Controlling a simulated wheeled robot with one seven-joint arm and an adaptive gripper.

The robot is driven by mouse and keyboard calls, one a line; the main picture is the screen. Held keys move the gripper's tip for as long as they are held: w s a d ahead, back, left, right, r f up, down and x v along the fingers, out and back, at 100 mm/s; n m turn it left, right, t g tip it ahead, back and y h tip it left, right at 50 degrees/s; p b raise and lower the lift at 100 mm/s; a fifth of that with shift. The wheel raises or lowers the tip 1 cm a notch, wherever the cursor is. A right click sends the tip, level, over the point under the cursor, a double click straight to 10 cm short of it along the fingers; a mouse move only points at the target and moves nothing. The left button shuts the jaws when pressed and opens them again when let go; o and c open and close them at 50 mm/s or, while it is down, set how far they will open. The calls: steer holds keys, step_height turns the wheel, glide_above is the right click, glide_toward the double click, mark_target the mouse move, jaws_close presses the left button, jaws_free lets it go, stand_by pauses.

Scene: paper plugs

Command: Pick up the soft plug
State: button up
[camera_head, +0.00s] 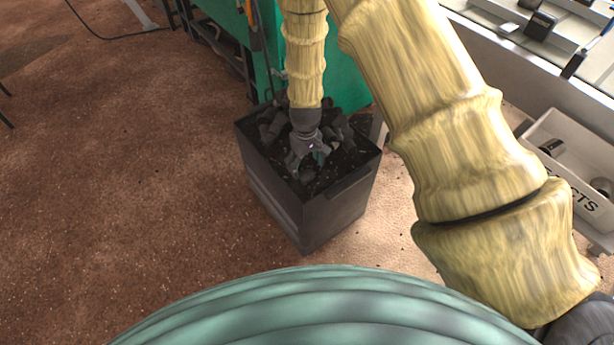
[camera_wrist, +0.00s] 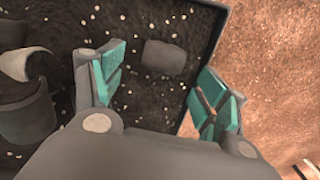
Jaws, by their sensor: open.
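A dark grey, short cylindrical plug (camera_wrist: 165,57) lies on the speckled bottom of a black bin (camera_head: 330,212). It lies apart from the other plugs, close to the bin's wall in the wrist view. Nothing visible marks it as soft. My gripper (camera_wrist: 160,78) is open and empty, with teal pads on its fingers. The plug shows beyond the gap between the fingers, apart from both. In the head view my gripper (camera_head: 307,168) points down into the bin and hides the plug beneath it.
More dark plugs (camera_wrist: 25,112) are heaped at the left in the wrist view, one with a pale hollow end. The bin's wall (camera_wrist: 205,45) is near the right finger. A green machine (camera_head: 345,70) stands behind the bin, and a labelled crate (camera_head: 563,190) is at right.

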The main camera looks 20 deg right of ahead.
mark_target(305, 172)
steer(key=shift+a+f, duration=0.15)
steer(key=shift+f, duration=2.45)
steer(key=c, duration=1)
